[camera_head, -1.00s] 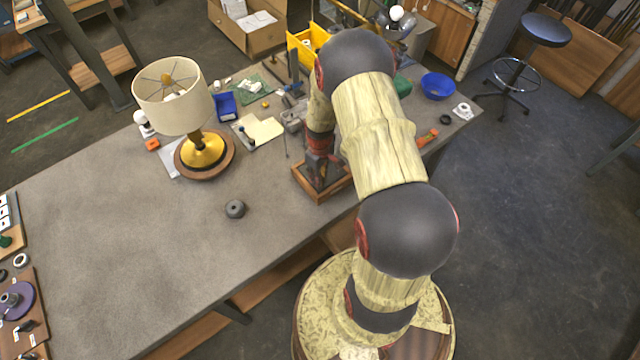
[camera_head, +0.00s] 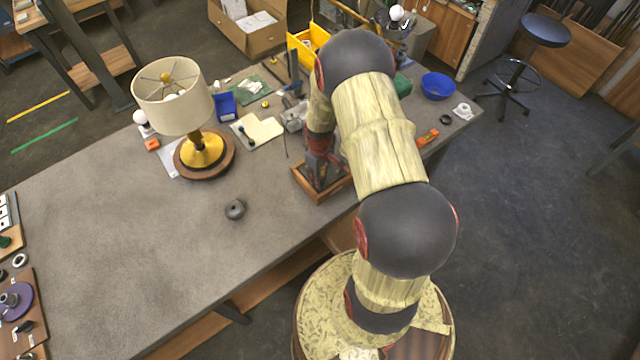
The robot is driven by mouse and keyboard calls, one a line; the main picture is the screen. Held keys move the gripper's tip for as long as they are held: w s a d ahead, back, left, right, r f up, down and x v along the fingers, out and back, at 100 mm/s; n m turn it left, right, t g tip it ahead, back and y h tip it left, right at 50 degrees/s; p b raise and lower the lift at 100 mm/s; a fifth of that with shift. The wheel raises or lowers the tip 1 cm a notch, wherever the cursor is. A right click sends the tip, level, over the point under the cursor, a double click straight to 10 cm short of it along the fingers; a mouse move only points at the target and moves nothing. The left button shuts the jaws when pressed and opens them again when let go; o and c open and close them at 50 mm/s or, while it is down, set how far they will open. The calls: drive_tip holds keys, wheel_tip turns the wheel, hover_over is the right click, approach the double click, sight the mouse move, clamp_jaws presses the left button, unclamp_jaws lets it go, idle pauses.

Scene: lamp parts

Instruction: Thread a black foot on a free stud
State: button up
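My gripper (camera_head: 318,172) points down into a small open wooden box (camera_head: 322,196) at the table's near edge, right of the middle. My arm hides part of the box. The fingertips and anything between them are too small and dark to make out. A dark grey round piece with a small hole or knob on top (camera_head: 235,209) lies alone on the table, left of the box; I cannot tell if it is a foot. Small black pieces (camera_head: 24,327) lie on a wooden board (camera_head: 36,290) at the far left, beside a purple disc (camera_head: 16,300). No stud can be made out.
A lamp with a cream shade (camera_head: 172,95) stands on a round wooden base behind the grey piece. A blue bin (camera_head: 226,105), a cream pad (camera_head: 258,131) and small tools crowd the back. The grey table (camera_head: 130,245) is clear at front left.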

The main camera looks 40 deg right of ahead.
drive_tip(key=shift+f, duration=0.1)
clamp_jaws()
drive_tip(key=shift+s+f, duration=0.15)
idle(0.6)
